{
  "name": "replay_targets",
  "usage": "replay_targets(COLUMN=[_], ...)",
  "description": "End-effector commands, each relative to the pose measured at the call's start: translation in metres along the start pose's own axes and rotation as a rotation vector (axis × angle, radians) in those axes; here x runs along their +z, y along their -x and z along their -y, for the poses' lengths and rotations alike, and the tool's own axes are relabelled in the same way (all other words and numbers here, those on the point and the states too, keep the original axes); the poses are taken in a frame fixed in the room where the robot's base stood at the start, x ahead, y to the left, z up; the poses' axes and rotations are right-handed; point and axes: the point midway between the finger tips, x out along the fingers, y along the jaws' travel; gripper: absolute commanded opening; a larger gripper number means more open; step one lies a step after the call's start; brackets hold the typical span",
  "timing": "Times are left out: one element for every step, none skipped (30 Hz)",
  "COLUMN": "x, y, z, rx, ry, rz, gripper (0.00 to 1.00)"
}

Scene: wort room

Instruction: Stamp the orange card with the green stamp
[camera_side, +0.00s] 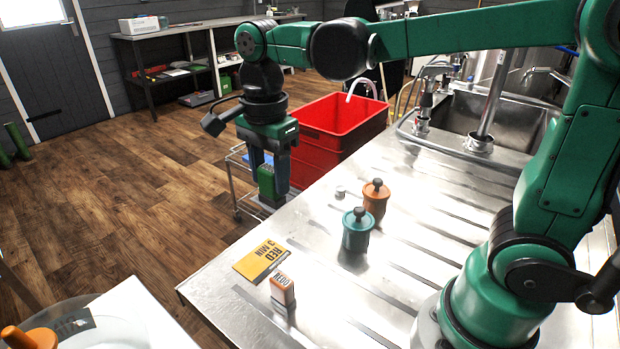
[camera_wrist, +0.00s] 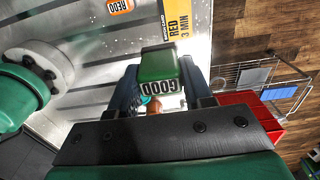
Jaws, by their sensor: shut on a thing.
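The green stamp (camera_side: 267,186), labelled "GOOD", is held between the jaws of my gripper (camera_side: 268,178). In the wrist view the stamp (camera_wrist: 158,72) sits between the fingers, its label facing the camera. My gripper is shut on it, raised near the counter's far left edge, apart from the card. An orange-and-white stamp (camera_side: 283,289) labelled "REDO" stands beside the card; the wrist view shows it too (camera_wrist: 119,6).
A teal lidded pot (camera_side: 356,232) and an orange lidded pot (camera_side: 376,198) stand on the counter, right of the card. A red crate (camera_side: 340,128) on a wire cart is beyond the counter edge. A sink (camera_side: 500,110) is at the back right.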

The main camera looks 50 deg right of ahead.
Motion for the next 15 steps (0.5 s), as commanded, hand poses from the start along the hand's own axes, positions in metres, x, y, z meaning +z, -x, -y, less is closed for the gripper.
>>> replay_targets(x=[0.006,0.009,0.013,0.015,0.018,0.02,0.022,0.024,0.025,0.027,0.028,0.028,0.029,0.029,0.029], y=[-0.012,-0.019,-0.028,-0.035,-0.04,-0.047,-0.052,-0.056,-0.061,-0.063,-0.066,-0.068,-0.07,-0.072,-0.075], z=[0.009,0.014,0.019,0.023,0.025,0.029,0.031,0.032,0.034,0.035,0.036,0.036,0.037,0.037,0.037], rx=[0.0,0.0,0.0,0.0,0.0,0.0,0.0,0.0,0.0,0.0,0.0,0.0,0.0,0.0,0.0], ry=[0.004,0.004,0.003,0.003,0.003,0.003,0.002,0.002,0.001,0.001,0.001,0.001,0.001,0.001,0.001], rz=[0.0,0.0,0.0,0.0,0.0,0.0,0.0,0.0,0.0,0.0,0.0,0.0,0.0,0.0,0.0], gripper=[0.11,0.11,0.11,0.11,0.11,0.11,0.11,0.11,0.11,0.11,0.11,0.11,0.11,0.11,0.11])
